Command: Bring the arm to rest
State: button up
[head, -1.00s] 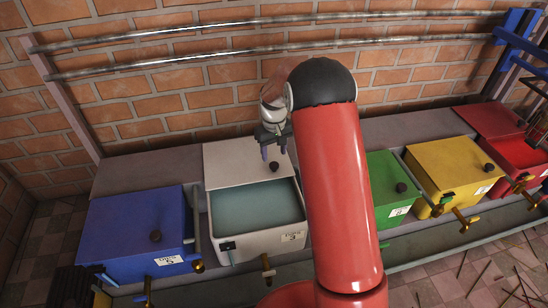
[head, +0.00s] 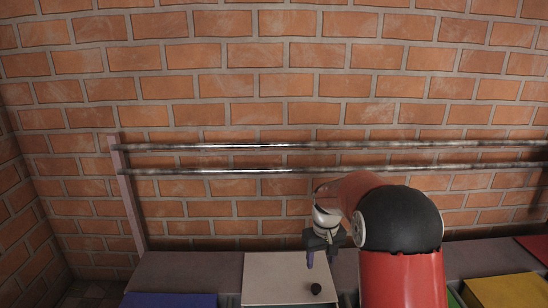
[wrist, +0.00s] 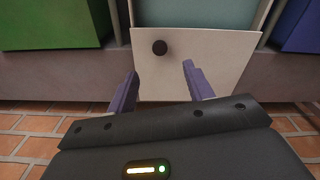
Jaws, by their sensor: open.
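My arm reaches up from the lower right in the head view, with my gripper (head: 322,262) pointing down over the raised white lid (head: 275,272). The lid has a dark round knob (head: 316,289). In the wrist view my gripper (wrist: 160,72) is open, its two purple fingers apart with nothing between them. The white lid (wrist: 215,55) and its knob (wrist: 160,47) lie beyond the fingertips, apart from them as far as I can tell. The teal inside of the white box (wrist: 195,12) shows at the wrist view's top edge.
A blue box (head: 170,299), a yellow box (head: 505,291) and a sliver of green stand along the head view's bottom edge. Two metal pipes (head: 240,170) run along the brick wall behind my arm. The wrist view shows a green box (wrist: 50,20) at left.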

jog(key=s+r+m+t+p, duration=0.1)
jog(key=s+r+t+p, duration=0.1)
jog(key=s+r, duration=1.4)
jog(key=s+r+m+t+p, duration=0.1)
jog(key=s+r+t+p, duration=0.1)
jog(key=s, duration=1.4)
jog(key=shift+r+m+t, duration=0.4)
jog(key=shift+r+t, duration=0.1)
jog(key=shift+r, duration=0.45)
jog(key=shift+a, duration=0.1)
